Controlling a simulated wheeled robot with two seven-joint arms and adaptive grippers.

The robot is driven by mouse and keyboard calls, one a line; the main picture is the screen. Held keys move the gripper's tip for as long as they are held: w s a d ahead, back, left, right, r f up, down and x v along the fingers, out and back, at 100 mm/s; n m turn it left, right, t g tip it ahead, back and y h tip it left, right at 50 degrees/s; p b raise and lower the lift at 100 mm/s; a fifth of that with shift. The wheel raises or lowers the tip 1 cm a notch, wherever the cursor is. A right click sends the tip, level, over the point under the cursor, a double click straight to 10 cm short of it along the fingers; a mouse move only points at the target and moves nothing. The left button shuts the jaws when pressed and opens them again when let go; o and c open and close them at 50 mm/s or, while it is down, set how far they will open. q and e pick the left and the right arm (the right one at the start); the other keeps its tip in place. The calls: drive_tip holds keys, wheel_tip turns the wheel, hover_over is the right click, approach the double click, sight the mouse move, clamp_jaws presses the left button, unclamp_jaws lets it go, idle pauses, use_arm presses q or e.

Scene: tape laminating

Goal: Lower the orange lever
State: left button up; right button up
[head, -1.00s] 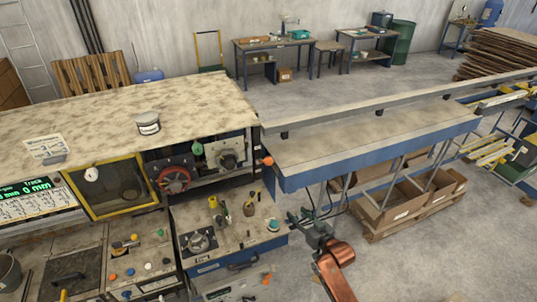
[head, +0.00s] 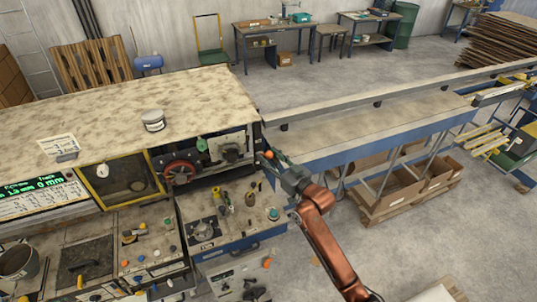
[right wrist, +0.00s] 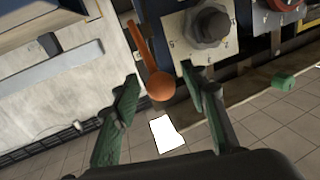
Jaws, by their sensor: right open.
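The orange lever (head: 268,155) sticks out at the right end of the machine; only its round knob shows clearly in the head view. In the right wrist view the lever (right wrist: 160,86) shows its orange arm and ball knob. My right gripper (head: 277,163) is right beside the knob. In the right wrist view its two green fingers (right wrist: 159,80) are spread apart, with the knob between the fingertips in the picture. I see no clear contact, and the depth between knob and fingers is hard to tell. My left gripper is not in view.
The machine's worn top (head: 110,110) lies to the left of the lever. A long conveyor table (head: 360,140) runs right, close behind my gripper. A bench with tools and cups (head: 225,230) stands below. A grey knob on a plate (right wrist: 207,25) is near the lever.

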drive_tip(key=shift+w+a, duration=0.2)
drive_tip(key=shift+c, duration=0.5)
clamp_jaws()
